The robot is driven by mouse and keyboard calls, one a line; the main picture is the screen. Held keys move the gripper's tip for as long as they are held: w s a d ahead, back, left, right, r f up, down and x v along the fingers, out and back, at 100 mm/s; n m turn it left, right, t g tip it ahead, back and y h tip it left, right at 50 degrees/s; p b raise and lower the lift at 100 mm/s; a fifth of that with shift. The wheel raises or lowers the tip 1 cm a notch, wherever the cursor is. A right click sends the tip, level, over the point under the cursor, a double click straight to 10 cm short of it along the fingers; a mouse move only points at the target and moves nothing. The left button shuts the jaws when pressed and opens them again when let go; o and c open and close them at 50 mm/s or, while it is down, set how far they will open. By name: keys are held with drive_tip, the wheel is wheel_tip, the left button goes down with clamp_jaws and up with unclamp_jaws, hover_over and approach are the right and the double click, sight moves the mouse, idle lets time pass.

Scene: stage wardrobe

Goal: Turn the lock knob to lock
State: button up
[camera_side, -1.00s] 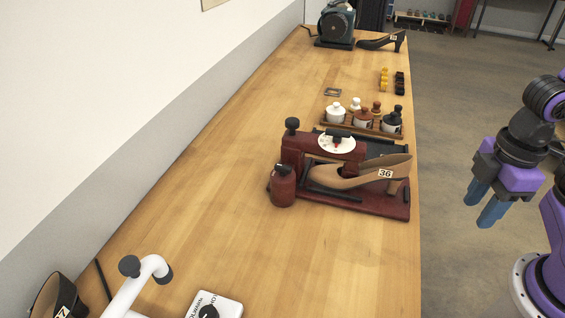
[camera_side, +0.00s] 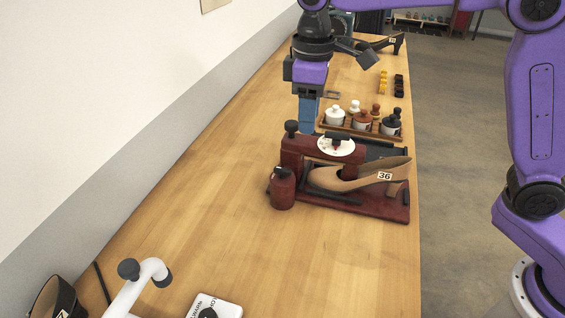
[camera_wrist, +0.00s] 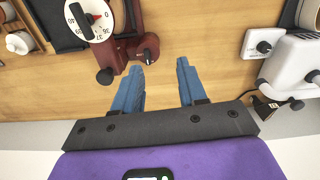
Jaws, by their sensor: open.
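A dark red shoe-stretching device (camera_side: 345,202) stands on the bench with a tan shoe tagged 36 (camera_side: 345,182) on it. At its front left is a dark red cylinder (camera_side: 282,190) with a small black pointer knob on top; this knob (camera_wrist: 148,54) shows in the wrist view. A white numbered dial (camera_side: 350,148) with a black pointer is on the device, also in the wrist view (camera_wrist: 92,20). No lock lettering is readable. My gripper (camera_side: 308,128) points down, open and empty, behind the device; the wrist view shows its blue fingers (camera_wrist: 162,66) apart, near the pointer knob.
A round black knob (camera_side: 292,127) rises at the device's back left. A rack of small pots (camera_side: 362,122) stands behind. A white box with a black knob (camera_wrist: 263,46) and a white appliance (camera_wrist: 293,65) are on the bench.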

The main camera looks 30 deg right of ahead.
hover_over(282, 168)
drive_tip(key=shift+m, duration=0.4)
wheel_tip(282, 168, down, 17)
idle(0.4)
clamp_jaws()
